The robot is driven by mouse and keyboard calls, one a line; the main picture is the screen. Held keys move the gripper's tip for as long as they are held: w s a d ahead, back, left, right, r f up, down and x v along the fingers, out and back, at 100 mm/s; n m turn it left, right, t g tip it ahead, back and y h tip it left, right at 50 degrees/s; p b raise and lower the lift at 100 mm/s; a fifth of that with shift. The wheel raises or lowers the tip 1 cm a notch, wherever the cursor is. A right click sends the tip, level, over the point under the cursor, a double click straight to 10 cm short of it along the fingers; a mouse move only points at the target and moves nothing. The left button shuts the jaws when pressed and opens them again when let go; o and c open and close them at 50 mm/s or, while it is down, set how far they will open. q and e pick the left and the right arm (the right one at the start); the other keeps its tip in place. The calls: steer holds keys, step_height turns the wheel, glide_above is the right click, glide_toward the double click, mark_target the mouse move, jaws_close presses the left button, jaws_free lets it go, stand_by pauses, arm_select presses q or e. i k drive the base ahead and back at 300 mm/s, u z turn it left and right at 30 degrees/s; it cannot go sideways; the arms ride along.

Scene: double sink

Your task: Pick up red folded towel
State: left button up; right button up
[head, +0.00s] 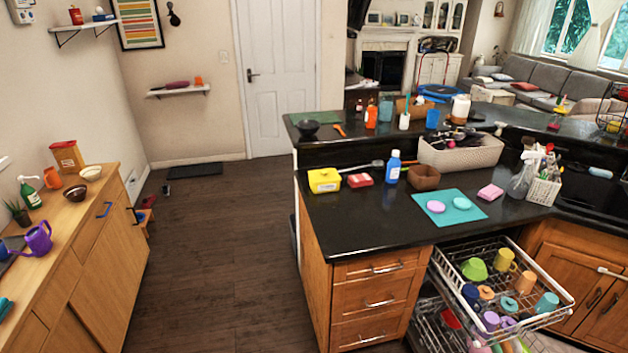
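A small red item (360,180) lies flat on the black counter (370,225), near its left end. It looks like a folded cloth with a pale mark on top, but it is too small to be sure that it is the red folded towel. A yellow box (324,180) stands just left of it. A blue bottle (393,167) stands upright to its right, and a dark long-handled tool (364,166) lies behind it. Neither of my grippers is in view.
An open dishwasher rack (500,290) with colourful cups juts out below. A wooden cabinet (85,265) stands left. Dark floor (220,270) between is clear.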

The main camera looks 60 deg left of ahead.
mark_target(358, 181)
steer(key=u, duration=1.7)
